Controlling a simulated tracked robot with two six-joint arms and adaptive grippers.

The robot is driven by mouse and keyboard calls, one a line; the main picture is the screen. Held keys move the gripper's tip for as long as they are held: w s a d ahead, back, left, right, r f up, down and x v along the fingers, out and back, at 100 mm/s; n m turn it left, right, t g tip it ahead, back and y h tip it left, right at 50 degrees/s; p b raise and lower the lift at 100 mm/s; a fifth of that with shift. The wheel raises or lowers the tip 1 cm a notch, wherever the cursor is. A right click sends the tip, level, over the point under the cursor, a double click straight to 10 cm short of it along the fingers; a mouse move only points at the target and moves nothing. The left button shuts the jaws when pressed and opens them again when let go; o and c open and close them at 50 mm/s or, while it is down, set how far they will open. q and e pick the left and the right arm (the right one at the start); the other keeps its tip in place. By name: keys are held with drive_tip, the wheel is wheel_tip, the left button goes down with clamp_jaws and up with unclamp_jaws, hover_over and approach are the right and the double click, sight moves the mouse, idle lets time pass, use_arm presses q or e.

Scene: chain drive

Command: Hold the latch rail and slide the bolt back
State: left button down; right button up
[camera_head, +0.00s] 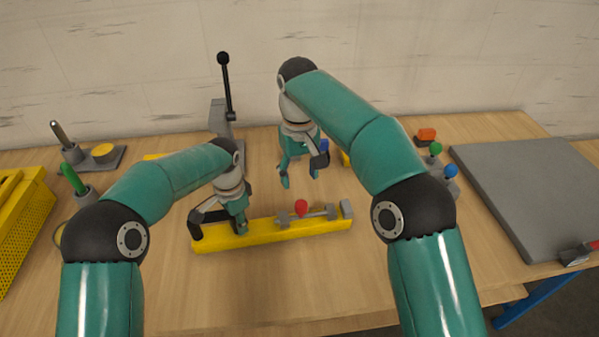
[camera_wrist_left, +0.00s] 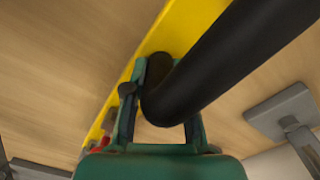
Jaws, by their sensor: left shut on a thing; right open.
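The latch rail (camera_head: 265,234) is a long yellow bar lying on the table, with a black curved handle (camera_head: 207,217) at its left end. Its bolt (camera_head: 317,213) is a thin grey rod in grey brackets with a red knob (camera_head: 301,207), near a grey block at the right end. My left gripper (camera_head: 240,226) is shut on the black handle, which also shows between its fingers in the left wrist view (camera_wrist_left: 220,65). My right gripper (camera_head: 301,180) is open and empty, above and behind the rail, apart from the red knob.
A lever stand (camera_head: 222,118) is at the back. A yellow perforated bin (camera_head: 22,225) and a green-handled stand (camera_head: 75,180) are at left. Green and blue knobs (camera_head: 450,170) and a grey plate (camera_head: 525,195) are at right. The table in front of the rail is clear.

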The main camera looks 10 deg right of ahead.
use_arm(q)
drive_tip(key=c, duration=0.9)
unclamp_jaws()
drive_tip(key=shift+o, duration=0.2)
